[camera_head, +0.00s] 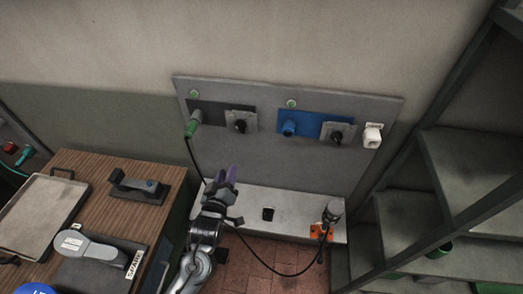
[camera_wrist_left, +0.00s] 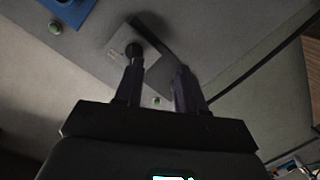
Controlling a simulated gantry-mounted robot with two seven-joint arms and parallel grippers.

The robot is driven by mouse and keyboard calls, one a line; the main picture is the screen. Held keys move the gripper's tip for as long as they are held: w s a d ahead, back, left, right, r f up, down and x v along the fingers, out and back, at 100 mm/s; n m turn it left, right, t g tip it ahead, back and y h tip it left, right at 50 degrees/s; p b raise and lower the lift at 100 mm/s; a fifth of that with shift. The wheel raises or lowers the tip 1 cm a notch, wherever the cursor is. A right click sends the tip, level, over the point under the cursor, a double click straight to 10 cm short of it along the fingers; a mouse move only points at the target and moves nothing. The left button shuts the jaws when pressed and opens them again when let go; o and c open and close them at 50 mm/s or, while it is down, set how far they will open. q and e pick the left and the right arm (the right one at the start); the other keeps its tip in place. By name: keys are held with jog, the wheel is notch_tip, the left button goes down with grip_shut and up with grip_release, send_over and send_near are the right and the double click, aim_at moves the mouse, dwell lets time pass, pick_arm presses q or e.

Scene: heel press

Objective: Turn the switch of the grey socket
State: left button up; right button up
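The grey socket (camera_head: 210,115) is on the left of the wall panel, with a green plug (camera_head: 193,124) in it. Its switch (camera_head: 240,123) is a black knob on a light grey plate. The knob also shows in the left wrist view (camera_wrist_left: 133,51), in line with the tip of one finger; I cannot tell whether they touch. In the head view my left gripper (camera_head: 224,177) is below the switch. Its two fingers stand apart in the left wrist view (camera_wrist_left: 157,72), with nothing seen held between them. My right gripper is not in view.
A blue socket (camera_head: 304,124) with its own black switch (camera_head: 336,137) is to the right on the panel (camera_head: 290,164). A black cable hangs from the green plug past my left arm. A ledge (camera_head: 285,207) runs below. A wooden table (camera_head: 98,180) stands left, shelves right.

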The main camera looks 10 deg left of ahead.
pick_arm(q)
jog(key=t+b, duration=0.1)
send_near(238, 129)
jog(key=w, duration=0.3)
jog(key=w+p, duration=0.1)
jog(key=w, duration=0.5)
jog(key=shift+w+a, duration=0.25)
jog(key=shift+a, duration=0.1)
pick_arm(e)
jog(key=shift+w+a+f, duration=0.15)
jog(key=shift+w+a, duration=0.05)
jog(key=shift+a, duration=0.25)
pick_arm(q)
grip_shut()
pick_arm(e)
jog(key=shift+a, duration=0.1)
